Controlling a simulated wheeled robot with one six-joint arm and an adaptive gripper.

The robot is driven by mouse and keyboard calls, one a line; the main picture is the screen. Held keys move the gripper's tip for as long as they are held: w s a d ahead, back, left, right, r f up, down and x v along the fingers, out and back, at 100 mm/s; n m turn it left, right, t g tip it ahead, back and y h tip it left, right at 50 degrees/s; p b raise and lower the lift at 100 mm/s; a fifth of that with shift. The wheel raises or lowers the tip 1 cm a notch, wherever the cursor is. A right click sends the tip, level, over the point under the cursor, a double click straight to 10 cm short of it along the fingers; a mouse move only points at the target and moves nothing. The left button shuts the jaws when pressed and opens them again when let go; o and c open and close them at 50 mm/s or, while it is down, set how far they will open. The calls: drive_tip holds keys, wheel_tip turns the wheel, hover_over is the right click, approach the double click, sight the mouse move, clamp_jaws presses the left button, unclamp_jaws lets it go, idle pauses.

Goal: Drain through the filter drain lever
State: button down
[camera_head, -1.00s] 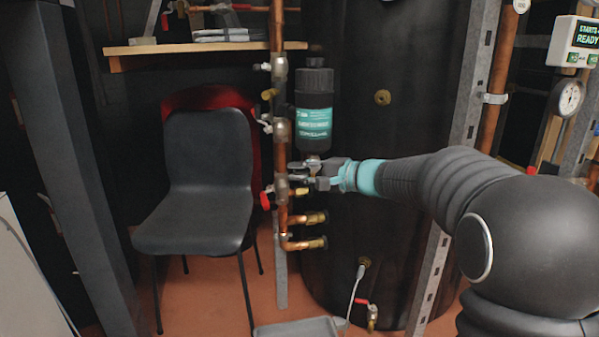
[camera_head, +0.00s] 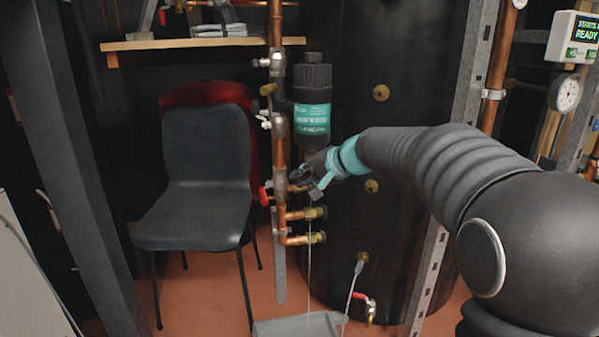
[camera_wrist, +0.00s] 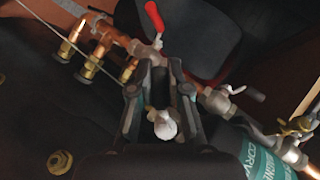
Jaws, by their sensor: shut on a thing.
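The filter (camera_head: 313,100) is a black canister with a teal label beside the vertical copper pipe. Its label also shows at the lower right of the wrist view (camera_wrist: 258,158). My gripper (camera_head: 312,182) is just below the filter, tilted down to the left. In the wrist view, my gripper (camera_wrist: 160,78) is shut on the filter drain lever, which is mostly hidden; a rounded white piece (camera_wrist: 165,124) shows between the fingers. A thin straight line, like a stream of water, runs down from below my gripper to the grey tray (camera_head: 268,328) on the floor.
A red-handled valve (camera_head: 265,196) and brass-ended copper stubs (camera_head: 316,213) are close to my gripper. A black chair (camera_head: 205,150) stands left of the pipes. The dark tank (camera_head: 400,60) is behind. A second red-handled tap (camera_head: 364,299) is low on the tank.

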drive_tip(key=n+h+p, duration=0.1)
drive_tip(key=p, duration=0.1)
drive_tip(key=d+n+h+p, duration=0.1)
drive_tip(key=h, duration=0.1)
drive_tip(key=shift+w+d+f+t+h+p, duration=0.15)
drive_tip(key=shift+f+t+h+p, duration=0.15)
drive_tip(key=shift+f+p, duration=0.1)
drive_tip(key=h+p, duration=0.1)
drive_tip(key=d+n+h+p, duration=0.1)
drive_tip(key=p, duration=0.1)
drive_tip(key=f+h+p, duration=0.1)
drive_tip(key=p, duration=0.1)
drive_tip(key=shift+w+d+n+t, duration=0.25)
drive_tip(key=shift+d+n+t, duration=0.05)
drive_tip(key=shift+t, duration=0.1)
drive_tip(key=shift+d+f, duration=0.1)
drive_tip(key=shift+d, duration=0.05)
drive_tip(key=c, duration=1.1)
unclamp_jaws()
drive_tip(key=v, duration=1.2)
